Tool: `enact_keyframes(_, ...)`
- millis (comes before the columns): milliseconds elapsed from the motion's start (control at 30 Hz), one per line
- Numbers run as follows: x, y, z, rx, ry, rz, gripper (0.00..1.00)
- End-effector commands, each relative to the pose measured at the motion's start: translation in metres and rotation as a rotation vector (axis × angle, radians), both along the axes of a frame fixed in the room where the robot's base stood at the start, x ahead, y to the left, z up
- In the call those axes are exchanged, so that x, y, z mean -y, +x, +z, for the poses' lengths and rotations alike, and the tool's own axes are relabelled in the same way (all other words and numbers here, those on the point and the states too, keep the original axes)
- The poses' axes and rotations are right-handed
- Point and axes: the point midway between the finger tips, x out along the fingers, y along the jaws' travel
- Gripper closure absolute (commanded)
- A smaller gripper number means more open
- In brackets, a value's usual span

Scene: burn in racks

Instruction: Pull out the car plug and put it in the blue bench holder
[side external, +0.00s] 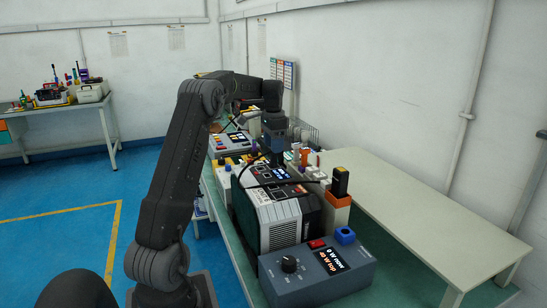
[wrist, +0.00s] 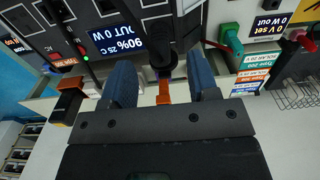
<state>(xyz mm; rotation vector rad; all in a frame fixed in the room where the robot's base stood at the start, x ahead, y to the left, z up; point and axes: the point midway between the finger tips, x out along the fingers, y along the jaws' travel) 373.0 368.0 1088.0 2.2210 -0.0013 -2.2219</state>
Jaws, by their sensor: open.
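In the wrist view a black, round plug (wrist: 161,54), which looks like the car plug, stands at the front edge of the power unit. My gripper (wrist: 161,78) is open, with its two blue fingers on either side of the plug and a gap to each. I cannot tell how deep the plug sits in its socket. In the side view my gripper (side external: 276,153) is low over the power unit (side external: 278,213) and hides the plug. A small blue block with a dark opening (side external: 345,235), seemingly the blue bench holder, is at the near right and looks empty.
An orange-and-white holder with a black plug (side external: 339,187) stands right of the unit. A grey box with a knob and display (side external: 318,270) is in front. The long table (side external: 420,210) is clear.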

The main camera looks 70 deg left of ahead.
Motion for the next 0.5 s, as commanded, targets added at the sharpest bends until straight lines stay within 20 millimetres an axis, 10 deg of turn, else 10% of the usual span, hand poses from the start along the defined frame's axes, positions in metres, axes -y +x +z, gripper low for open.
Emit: enact_keyframes(500, 0.000, 0.000, -0.052, 0.001, 0.001, 0.000, 0.46)
